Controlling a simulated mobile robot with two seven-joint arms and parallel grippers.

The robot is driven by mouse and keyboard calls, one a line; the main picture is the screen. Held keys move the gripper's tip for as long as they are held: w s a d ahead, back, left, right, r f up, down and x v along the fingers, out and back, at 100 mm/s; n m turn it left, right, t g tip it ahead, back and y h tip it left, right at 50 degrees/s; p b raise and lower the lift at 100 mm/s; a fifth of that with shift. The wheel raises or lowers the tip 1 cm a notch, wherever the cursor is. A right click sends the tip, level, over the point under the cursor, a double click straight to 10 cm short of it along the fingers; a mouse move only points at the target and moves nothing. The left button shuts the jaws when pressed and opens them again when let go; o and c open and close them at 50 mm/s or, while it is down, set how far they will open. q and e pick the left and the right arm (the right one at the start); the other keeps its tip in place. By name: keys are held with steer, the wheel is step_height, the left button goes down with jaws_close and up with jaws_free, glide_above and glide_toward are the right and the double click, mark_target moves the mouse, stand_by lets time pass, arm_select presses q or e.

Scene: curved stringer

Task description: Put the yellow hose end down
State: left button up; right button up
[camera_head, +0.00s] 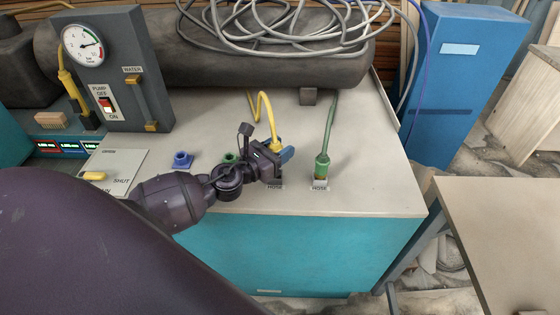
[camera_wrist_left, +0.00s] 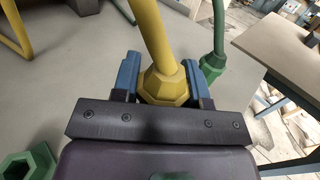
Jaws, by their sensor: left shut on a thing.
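The yellow hose end (camera_wrist_left: 163,85) is a faceted yellow collar with a thick yellow hose rising from it. My left gripper (camera_wrist_left: 165,78) has its blue fingers closed on both sides of this collar. In the head view the yellow hose (camera_head: 265,112) runs up from the left gripper (camera_head: 283,154), which is over the bench near a label reading HOSE. The gripper hides most of the hose end there, so I cannot tell whether it touches the bench. My right gripper is not in view.
A green hose end (camera_head: 322,166) stands upright to the right on the bench (camera_head: 375,180). A blue fitting (camera_head: 182,160) and a green fitting (camera_head: 229,158) sit left of the gripper. A pump panel (camera_head: 120,70) stands at the back left. The front right bench corner is clear.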

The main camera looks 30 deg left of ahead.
arm_select(q)
step_height(320, 180, down, 4)
steer(key=shift+r+b, duration=0.15)
steer(key=shift+b, duration=0.95)
steer(key=o, duration=0.9)
steer(key=shift+o, duration=0.5)
steer(key=shift+r, duration=0.1)
steer(key=shift+s+a, duration=0.1)
steer(key=shift+s, duration=0.25)
steer(key=b+v, duration=0.3)
steer(key=v, duration=0.7)
steer(key=shift+s+a, duration=0.15)
steer(key=shift+s, duration=0.45)
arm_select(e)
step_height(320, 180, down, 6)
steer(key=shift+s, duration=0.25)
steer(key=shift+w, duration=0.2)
